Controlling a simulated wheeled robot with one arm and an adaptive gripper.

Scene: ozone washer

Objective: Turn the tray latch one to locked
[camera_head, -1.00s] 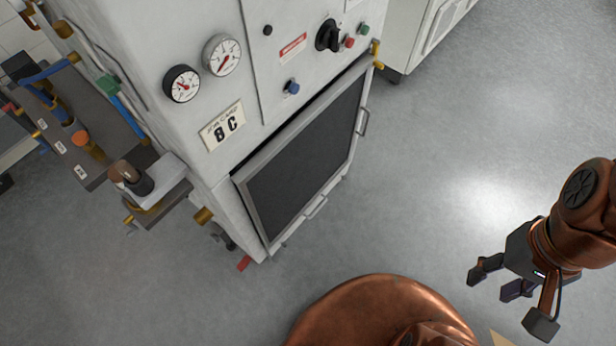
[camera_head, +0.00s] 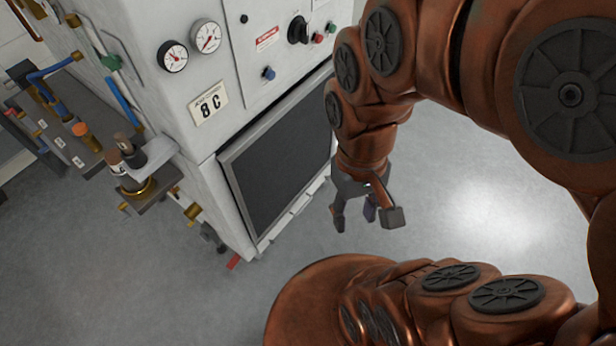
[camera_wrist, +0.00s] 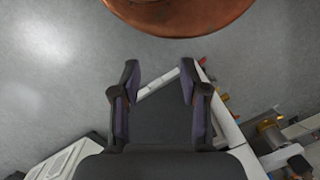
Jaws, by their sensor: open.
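The white machine (camera_head: 130,45) carries a dark panel (camera_head: 265,160) in a grey frame on its front, which I take to be the tray front. Small pale fittings (camera_head: 298,206) sit along the frame's lower edge. I cannot tell which part is tray latch one or how it is turned. My gripper (camera_head: 366,214) hangs to the right of the panel, apart from it, with fingers spread and nothing between them. In the wrist view my gripper (camera_wrist: 159,68) is open, and the dark panel (camera_wrist: 160,115) and its frame show beyond the fingers.
Pipes and a shelf with bottle-like parts (camera_head: 122,158) stick out at left. The grey floor (camera_head: 470,200) at right is clear.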

